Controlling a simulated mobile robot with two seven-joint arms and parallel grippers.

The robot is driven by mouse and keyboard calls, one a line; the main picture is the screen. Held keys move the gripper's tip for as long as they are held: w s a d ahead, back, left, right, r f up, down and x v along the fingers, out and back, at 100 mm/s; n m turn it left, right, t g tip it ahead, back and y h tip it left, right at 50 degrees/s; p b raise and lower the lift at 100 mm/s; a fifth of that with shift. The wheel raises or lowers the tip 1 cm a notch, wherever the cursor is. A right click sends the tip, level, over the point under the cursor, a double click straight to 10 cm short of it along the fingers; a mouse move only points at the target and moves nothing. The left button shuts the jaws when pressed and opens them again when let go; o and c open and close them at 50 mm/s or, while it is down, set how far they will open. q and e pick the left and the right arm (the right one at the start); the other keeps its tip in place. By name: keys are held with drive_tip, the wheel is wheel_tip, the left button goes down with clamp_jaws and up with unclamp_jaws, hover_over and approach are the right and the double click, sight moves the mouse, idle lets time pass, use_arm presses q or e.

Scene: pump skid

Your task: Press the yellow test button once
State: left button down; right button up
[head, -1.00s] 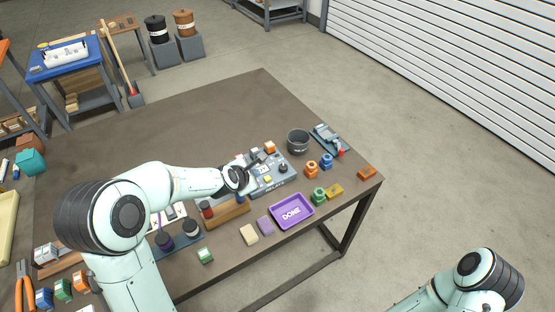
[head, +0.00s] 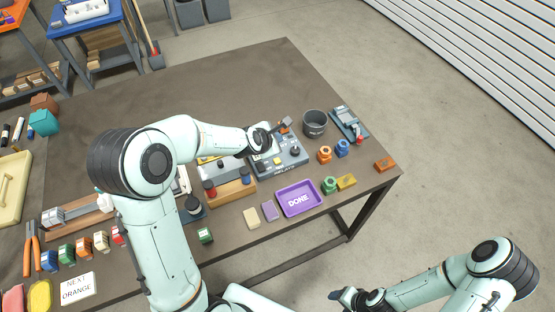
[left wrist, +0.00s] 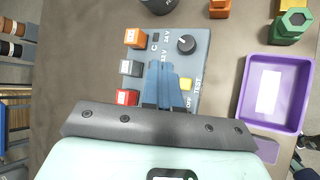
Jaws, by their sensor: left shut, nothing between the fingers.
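The yellow test button (head: 277,161) sits on a grey-blue control panel (head: 292,158) on the brown table. In the left wrist view the yellow button (left wrist: 187,84) lies just right of my fingers, near the word TEST, partly covered at its left edge. My left gripper (head: 286,123) is over the panel, shut and empty; its closed fingers (left wrist: 167,70) show in the left wrist view. I cannot tell whether they touch the panel. My right gripper (head: 346,296) is low, off the table's front edge; its jaws are too small to judge.
A purple DONE tray (head: 299,212) and a dark round bin (head: 314,123) stand close by. The table's far part is clear.

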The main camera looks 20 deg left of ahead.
use_arm(q)
drive_tip(key=b, duration=0.4)
hover_over(276, 163)
wheel_tip(276, 163, down, 7)
drive_tip(key=shift+f, duration=0.1)
drive_tip(key=shift+w+f+b, duration=0.1)
drive_tip(key=shift+f+b, duration=0.25)
drive_tip(key=shift+f, duration=0.15)
use_arm(e)
drive_tip(key=s+f, duration=0.6)
drive_tip(key=shift+f+g, duration=0.35)
drive_tip(key=shift+g, duration=0.05)
drive_tip(key=shift+s, duration=0.1)
idle(0.3)
use_arm(q)
drive_tip(key=shift+f+b, duration=0.4)
use_arm(e)
drive_tip(key=shift+s+f, duration=0.3)
drive_tip(key=shift+f, duration=0.2)
